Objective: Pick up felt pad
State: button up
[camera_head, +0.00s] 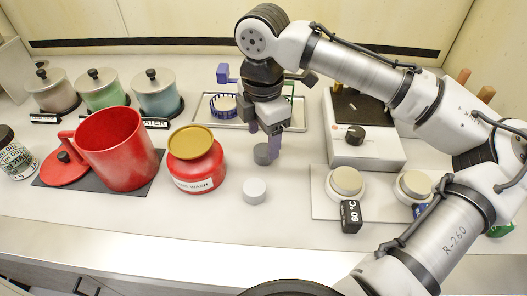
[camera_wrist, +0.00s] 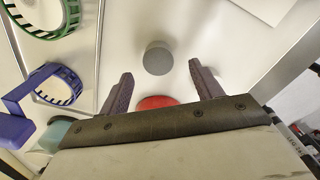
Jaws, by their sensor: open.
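A small dark grey round piece (camera_head: 263,154), which looks like the felt pad, shows at my gripper's fingertips in the head view. In the wrist view a grey disc (camera_wrist: 157,61), apparently the same piece, lies beyond and between the two fingers, with clear space on both sides. My gripper (camera_head: 272,150) points down over the counter with its fingers apart. In the wrist view the gripper (camera_wrist: 160,80) is open and holds nothing. I cannot tell the exact height of the fingertips above the disc.
A pale short cylinder (camera_head: 254,191) stands just in front. A red jar with a gold lid (camera_head: 196,157) and a red mug (camera_head: 117,147) stand to the left. A platform with two round pieces (camera_head: 380,207) is at the right. A tray with a blue ring (camera_head: 224,104) is behind.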

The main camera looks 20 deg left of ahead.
aim_at(263, 150)
jog(key=shift+w+f, duration=0.15)
jog(key=shift+f, duration=1.75)
jog(key=c, duration=1.1)
